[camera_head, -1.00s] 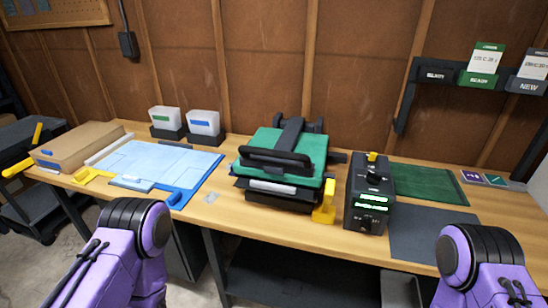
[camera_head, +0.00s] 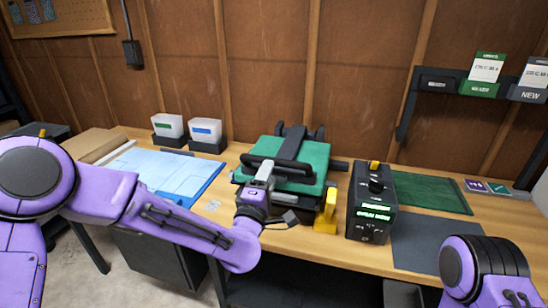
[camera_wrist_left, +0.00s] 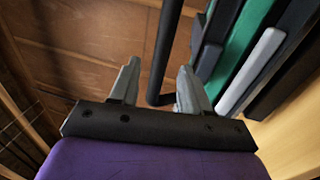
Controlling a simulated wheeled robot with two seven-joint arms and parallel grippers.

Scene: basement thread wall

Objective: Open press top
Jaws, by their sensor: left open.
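The press (camera_head: 306,152) sits on the workbench with its green top lying flat over the dark base. A black bar handle (camera_head: 292,172) runs along the front of the top; it also shows in the left wrist view (camera_wrist_left: 165,45). My left gripper (camera_head: 264,172) is at the left front of the press, by the handle's left part. In the left wrist view its two grey fingers (camera_wrist_left: 158,66) are apart, and the black bar appears between them. I cannot tell whether they touch it. My right gripper is out of view.
A black control box (camera_head: 370,205) stands right of the press, with a yellow piece (camera_head: 326,213) between them. A blue board (camera_head: 172,168) lies left of the press. Two small bins (camera_head: 206,133) stand behind it. A green mat (camera_head: 430,192) lies at right.

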